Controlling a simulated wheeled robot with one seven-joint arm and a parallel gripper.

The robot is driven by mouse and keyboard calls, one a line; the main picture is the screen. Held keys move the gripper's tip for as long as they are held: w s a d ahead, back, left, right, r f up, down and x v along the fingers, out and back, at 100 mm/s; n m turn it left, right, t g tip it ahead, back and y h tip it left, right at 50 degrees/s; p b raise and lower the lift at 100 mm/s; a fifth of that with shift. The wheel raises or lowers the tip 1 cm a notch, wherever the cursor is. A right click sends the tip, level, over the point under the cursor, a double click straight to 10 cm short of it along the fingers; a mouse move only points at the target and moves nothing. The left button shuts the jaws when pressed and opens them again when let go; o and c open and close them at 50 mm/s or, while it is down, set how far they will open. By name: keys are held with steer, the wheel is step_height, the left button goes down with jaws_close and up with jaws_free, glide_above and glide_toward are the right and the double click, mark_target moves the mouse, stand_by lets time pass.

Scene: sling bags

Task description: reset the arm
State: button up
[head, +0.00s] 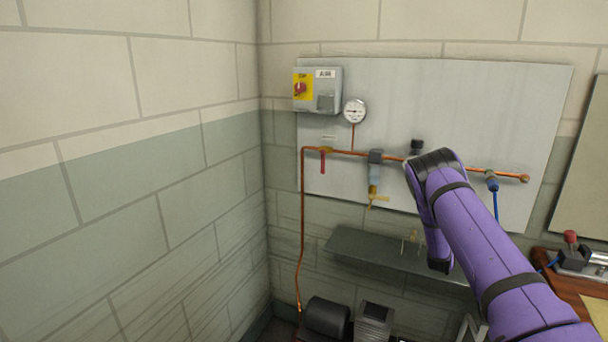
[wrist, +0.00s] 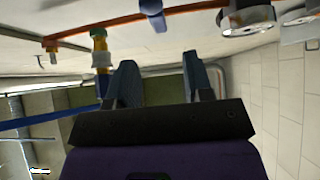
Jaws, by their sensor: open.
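My purple arm (head: 490,250) reaches in from the lower right in the head view and bends in front of the grey wall panel (head: 450,90). Its end hangs down near the dark shelf (head: 390,254), and I cannot make out the gripper's fingers there. In the wrist view my gripper (wrist: 158,68) shows two dark fingers spread apart with nothing between them. The copper pipe (wrist: 185,16) crosses the top of that view, apart from the fingertips. A round gauge (wrist: 248,18) is at its upper right.
On the panel are a switch box (head: 318,90), a pressure gauge (head: 354,111), a red-handled valve (head: 322,160) and a filter unit (head: 375,175). A wooden bench (head: 560,278) with a clamp stands at the right. Dark machines (head: 326,318) sit below the shelf.

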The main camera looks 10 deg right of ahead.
step_height(320, 180, up, 17)
steer(key=a+m+g+y, duration=0.2)
steer(key=a+m+g, duration=0.1)
steer(key=g, duration=0.3)
steer(key=s+a+r+n+g+y, duration=0.2)
steer(key=s+a+r+g+y, duration=0.1)
steer(key=s+a+r+y, duration=0.55)
steer(key=s+a+r+n+g+y, duration=0.1)
steer(key=s+a+r+n+g, duration=0.1)
steer(key=s+a, duration=0.6)
steer(key=s+a+r+n+g+y, duration=0.2)
steer(key=s+a+r, duration=0.15)
steer(key=s, duration=0.85)
steer(key=s+a+f+n+g, duration=0.1)
steer(key=s+a+f+g, duration=0.1)
steer(key=s, duration=0.9)
steer(key=s+a+f+n+g, duration=0.2)
steer(key=s+a, duration=0.1)
steer(key=s, duration=0.8)
steer(key=shift+s+f+g, duration=0.2)
steer(key=shift+f+g, duration=0.05)
steer(key=shift+g, duration=0.15)
